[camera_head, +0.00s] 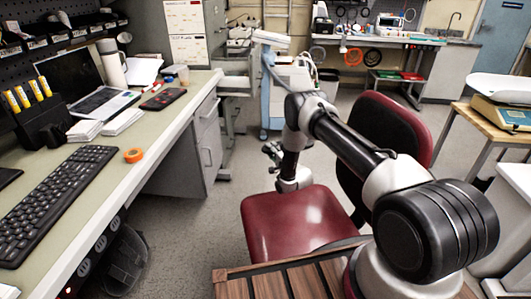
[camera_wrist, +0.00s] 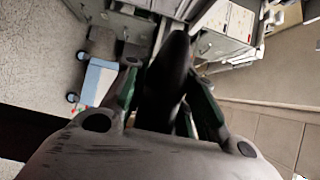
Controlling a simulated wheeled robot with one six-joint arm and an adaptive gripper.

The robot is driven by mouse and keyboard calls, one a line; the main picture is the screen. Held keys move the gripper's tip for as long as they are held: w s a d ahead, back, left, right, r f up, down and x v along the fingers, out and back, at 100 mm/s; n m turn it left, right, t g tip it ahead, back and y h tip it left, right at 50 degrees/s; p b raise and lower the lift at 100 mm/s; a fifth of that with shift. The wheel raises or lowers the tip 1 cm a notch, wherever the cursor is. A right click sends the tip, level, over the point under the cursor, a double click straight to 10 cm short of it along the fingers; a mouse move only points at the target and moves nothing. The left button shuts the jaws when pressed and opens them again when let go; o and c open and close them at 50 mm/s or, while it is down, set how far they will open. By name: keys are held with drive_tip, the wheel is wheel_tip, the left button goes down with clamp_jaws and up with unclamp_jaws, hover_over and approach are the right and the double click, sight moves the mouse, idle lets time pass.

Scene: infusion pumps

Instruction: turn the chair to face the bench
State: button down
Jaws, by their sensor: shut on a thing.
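The chair has a dark red seat (camera_head: 295,225) in the middle of the head view. Its red and black backrest (camera_head: 408,128) stands to the right of the seat, partly behind my arm. The seat's open side is toward the left, roughly the bench side; the exact angle is hard to tell. The bench (camera_head: 165,118) runs along the left. My gripper (camera_head: 271,152) is above the far edge of the seat. In the wrist view its fingers (camera_wrist: 165,95) are on either side of a black rounded part (camera_wrist: 168,75), apparently of the chair; its join is hidden.
A keyboard (camera_head: 60,200), laptop and orange tape roll (camera_head: 134,155) lie on the bench. A grey drawer unit (camera_head: 200,150) stands under it. A blue and white cart (camera_head: 290,90) stands behind the chair. A wooden table (camera_head: 485,125) with a scale is at right. Floor between bench and chair is clear.

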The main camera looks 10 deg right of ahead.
drive_tip(key=d+m+h, duration=0.1)
drive_tip(key=d+h, duration=0.1)
drive_tip(key=d, duration=0.1)
drive_tip(key=d+m+h, duration=0.1)
drive_tip(key=d+h, duration=0.1)
drive_tip(key=d, duration=0.2)
drive_tip(key=d+m+h, duration=0.2)
drive_tip(key=d, duration=0.1)
drive_tip(key=shift+w+d+t, duration=0.25)
drive_tip(key=shift+w+t, duration=0.05)
drive_tip(key=c, duration=1.2)
unclamp_jaws()
drive_tip(key=shift+o, duration=0.2)
drive_tip(key=shift+s, duration=0.1)
drive_tip(key=s, duration=1.1)
drive_tip(key=shift+s+a, duration=0.4)
